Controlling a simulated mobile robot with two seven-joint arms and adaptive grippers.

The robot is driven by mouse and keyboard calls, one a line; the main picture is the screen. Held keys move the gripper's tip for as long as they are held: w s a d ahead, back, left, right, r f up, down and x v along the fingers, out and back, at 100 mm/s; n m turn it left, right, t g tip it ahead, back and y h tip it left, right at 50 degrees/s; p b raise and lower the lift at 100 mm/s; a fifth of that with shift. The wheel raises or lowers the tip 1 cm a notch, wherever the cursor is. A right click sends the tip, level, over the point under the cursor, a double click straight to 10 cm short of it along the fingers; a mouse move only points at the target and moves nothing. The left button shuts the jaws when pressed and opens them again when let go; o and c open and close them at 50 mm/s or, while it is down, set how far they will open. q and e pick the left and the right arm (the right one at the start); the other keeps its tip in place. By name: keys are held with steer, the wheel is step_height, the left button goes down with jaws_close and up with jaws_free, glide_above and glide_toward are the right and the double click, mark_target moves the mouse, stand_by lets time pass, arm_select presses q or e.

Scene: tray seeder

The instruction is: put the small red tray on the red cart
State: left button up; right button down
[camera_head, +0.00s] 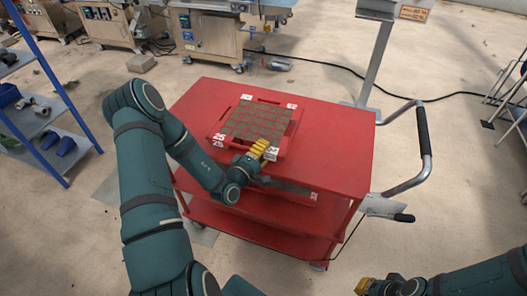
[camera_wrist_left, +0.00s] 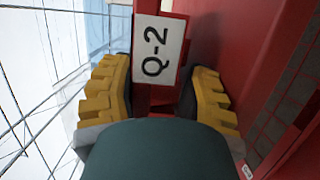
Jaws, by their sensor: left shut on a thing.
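The small red tray (camera_head: 284,145) has brown square cells and white labels at its corners. In the head view it is over the top of the red cart (camera_head: 345,150); I cannot tell whether it rests flat there or hangs slightly above. My left gripper (camera_head: 264,151) is shut on the tray's near right edge. In the left wrist view the yellow fingers of the left gripper (camera_wrist_left: 158,95) stand on both sides of a red part with a white "Q-2" label (camera_wrist_left: 160,50). My right gripper (camera_head: 372,286) is low in the head view, away from the cart, its opening unclear.
The cart has a push handle (camera_head: 424,150) on its right and a lower shelf (camera_head: 240,220) holding another item with cells. A blue rack (camera_head: 45,70) stands at left. Machines (camera_head: 213,40) stand behind. Bare cart top lies right of the tray.

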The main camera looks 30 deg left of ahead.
arm_select(q)
steer(key=shift+s+f, duration=0.1)
steer(key=shift+f, duration=0.15)
